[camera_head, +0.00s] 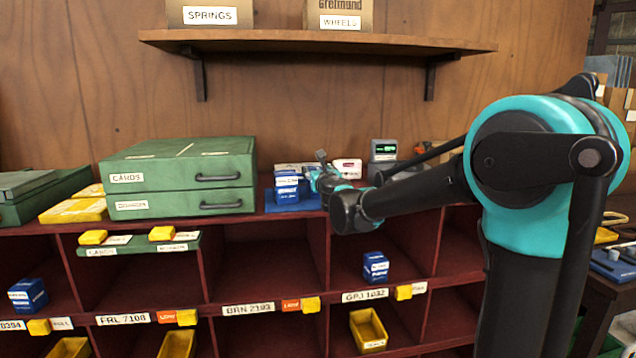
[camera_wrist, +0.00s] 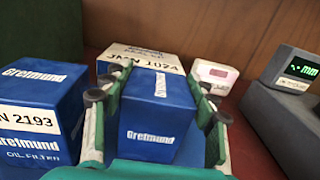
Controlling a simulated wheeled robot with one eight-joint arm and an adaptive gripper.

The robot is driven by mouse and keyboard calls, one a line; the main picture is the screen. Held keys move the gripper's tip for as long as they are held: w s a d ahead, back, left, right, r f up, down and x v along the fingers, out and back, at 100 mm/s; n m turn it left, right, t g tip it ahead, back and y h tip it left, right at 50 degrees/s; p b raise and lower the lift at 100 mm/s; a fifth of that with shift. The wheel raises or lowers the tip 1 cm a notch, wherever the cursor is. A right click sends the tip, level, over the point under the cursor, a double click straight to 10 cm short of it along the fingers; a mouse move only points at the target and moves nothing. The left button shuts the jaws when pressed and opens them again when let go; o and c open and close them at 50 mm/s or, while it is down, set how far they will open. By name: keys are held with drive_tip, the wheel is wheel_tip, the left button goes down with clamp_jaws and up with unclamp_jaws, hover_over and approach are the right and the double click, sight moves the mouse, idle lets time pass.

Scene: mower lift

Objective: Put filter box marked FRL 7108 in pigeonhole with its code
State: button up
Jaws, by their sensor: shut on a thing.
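In the wrist view my gripper (camera_wrist: 158,97) is shut on a blue Greimund box (camera_wrist: 153,130), one finger along each side. No code shows on the faces in view, so I cannot read which filter it is. In the head view my gripper (camera_head: 321,180) is low over the counter, beside blue boxes (camera_head: 286,187); I cannot clearly pick out the held box there. The label FRL 7108 (camera_head: 123,319) is on the shelf edge at lower left, with an orange tag. The pigeonhole (camera_head: 140,282) above that label looks empty.
A BRN 2193 box (camera_wrist: 38,118) stands left of my gripper, and a JMN 1024 box (camera_wrist: 140,58) behind. A display device (camera_wrist: 290,85) is at right. Green drawers (camera_head: 180,178) stand on the counter. Blue boxes sit in the pigeonholes above GPJ 1032 (camera_head: 376,266) and 0394 (camera_head: 28,295).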

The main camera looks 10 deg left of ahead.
drive_tip(key=shift+r, duration=0.1)
wheel_tip(320, 180, up, 20)
idle(0.5)
